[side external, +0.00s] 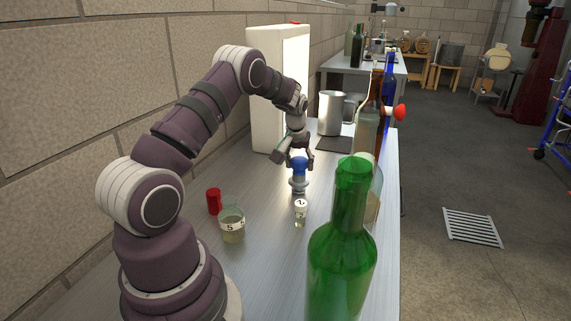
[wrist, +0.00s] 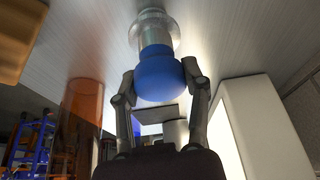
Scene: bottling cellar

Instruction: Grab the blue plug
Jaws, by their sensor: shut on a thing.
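The blue plug (side external: 299,164) is a rounded blue piece on a clear and metallic base (side external: 298,184) on the metal table. In the wrist view the blue plug (wrist: 160,78) sits between the two fingers, with the clear, flanged base (wrist: 155,32) beyond it. My gripper (side external: 299,166) comes down from above and is shut on the blue plug; it also shows in the wrist view (wrist: 160,85). The plug appears to be still joined to the base. Whether the base touches the table is hard to tell.
A small labelled glass (side external: 301,213), a beaker marked 5 (side external: 232,226) and a red cup (side external: 214,201) stand near the arm. A green bottle (side external: 341,265) stands at the front right. A steel jug (side external: 331,113) and a white lit panel (side external: 281,90) stand behind.

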